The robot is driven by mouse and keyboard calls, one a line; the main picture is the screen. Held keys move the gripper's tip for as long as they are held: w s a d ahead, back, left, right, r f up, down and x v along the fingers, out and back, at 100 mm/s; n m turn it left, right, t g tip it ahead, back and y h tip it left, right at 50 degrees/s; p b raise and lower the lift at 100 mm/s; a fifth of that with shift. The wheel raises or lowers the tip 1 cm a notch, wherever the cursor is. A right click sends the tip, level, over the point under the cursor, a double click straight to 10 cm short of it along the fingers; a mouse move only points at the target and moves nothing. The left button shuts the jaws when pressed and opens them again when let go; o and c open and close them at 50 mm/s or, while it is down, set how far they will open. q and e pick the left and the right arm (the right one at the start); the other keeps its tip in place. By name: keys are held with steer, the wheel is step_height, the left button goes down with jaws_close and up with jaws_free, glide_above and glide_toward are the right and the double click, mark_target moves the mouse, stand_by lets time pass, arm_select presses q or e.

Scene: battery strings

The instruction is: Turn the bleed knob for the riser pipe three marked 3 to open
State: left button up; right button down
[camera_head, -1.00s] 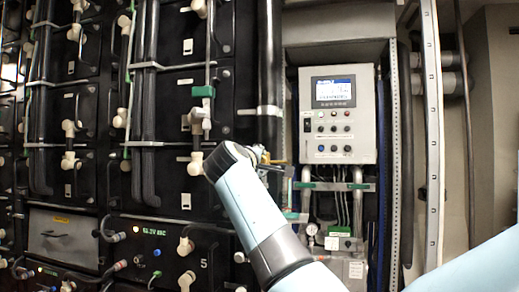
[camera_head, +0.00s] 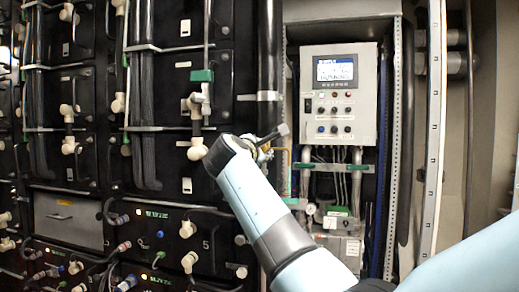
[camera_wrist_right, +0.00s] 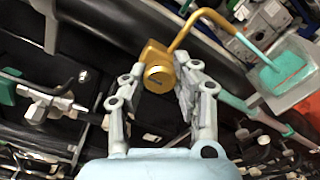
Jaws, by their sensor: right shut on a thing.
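A round brass knob (camera_wrist_right: 158,79) shows in the right wrist view, on a brass fitting with a bent brass tube (camera_wrist_right: 210,14). My right gripper (camera_wrist_right: 160,76) has its two grey fingers closed around the knob, one on each side. In the head view my right gripper (camera_head: 262,150) is at the right edge of the black racks, mostly hidden behind my own wrist. The knob cannot be made out clearly there. No number 3 can be read near the knob. My left gripper is not in view.
A grey control panel (camera_head: 338,115) with a lit screen hangs behind and right of the gripper. Pipes with green tags (camera_head: 335,167) run below it. Black battery racks (camera_head: 180,100) with white fittings fill the left. A teal-marked plate (camera_wrist_right: 285,70) is close to the brass tube.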

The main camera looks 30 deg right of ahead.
steer(key=shift+f, duration=0.2)
stand_by(0.3)
steer(key=c, duration=1)
jaws_free()
steer(key=shift+a+r, duration=0.1)
steer(key=v, duration=0.7)
steer(key=shift+s+a, duration=0.15)
